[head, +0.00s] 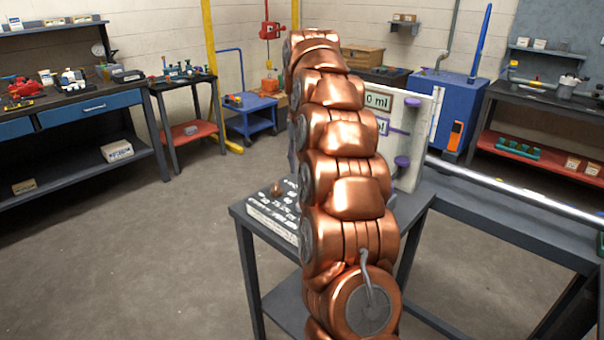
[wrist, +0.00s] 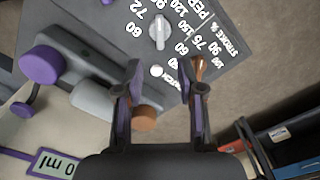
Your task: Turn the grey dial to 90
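In the wrist view a light grey dial (wrist: 158,31) stands on a dark panel (wrist: 231,50) with white numbers, 60 and 72 among them. The dial looks elongated, but where it points is hard to read. My gripper (wrist: 160,66) is open and empty, its two fingers apart, with its tips below the dial in the picture and not touching it. A small white round part (wrist: 156,71) shows between the tips.
A brown knob (wrist: 199,66) is close to the right fingertip, and an orange-brown round part (wrist: 145,119) shows between the fingers. A large purple knob (wrist: 41,65) is at left. A board (head: 418,107) with displays stands behind my arm on the table (head: 240,209).

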